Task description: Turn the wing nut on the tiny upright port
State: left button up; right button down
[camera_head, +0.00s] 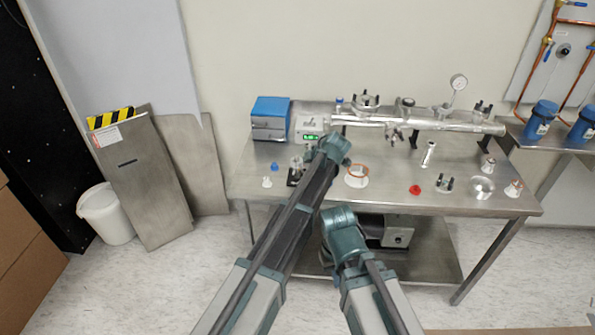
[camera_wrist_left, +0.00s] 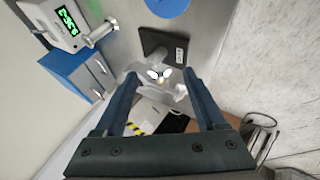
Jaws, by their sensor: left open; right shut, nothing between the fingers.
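The tiny upright port stands on a dark base plate near the table's left front, beside my left forearm in the head view (camera_head: 297,164). In the left wrist view the small pale wing nut (camera_wrist_left: 158,75) shows at the port, close to the dark labelled base plate (camera_wrist_left: 163,48). My left gripper (camera_wrist_left: 161,84) is open, with a finger on each side of the wing nut and visible gaps.
A blue box (camera_head: 270,108) and a controller with green digits (camera_head: 310,128) stand behind the port. A long metal tube assembly (camera_head: 430,122) runs along the back.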

pick_arm(q)
jog(key=shift+w+a+f, duration=0.1)
jog(key=shift+w+f, duration=0.05)
jog(key=shift+f, duration=0.15)
grip_shut()
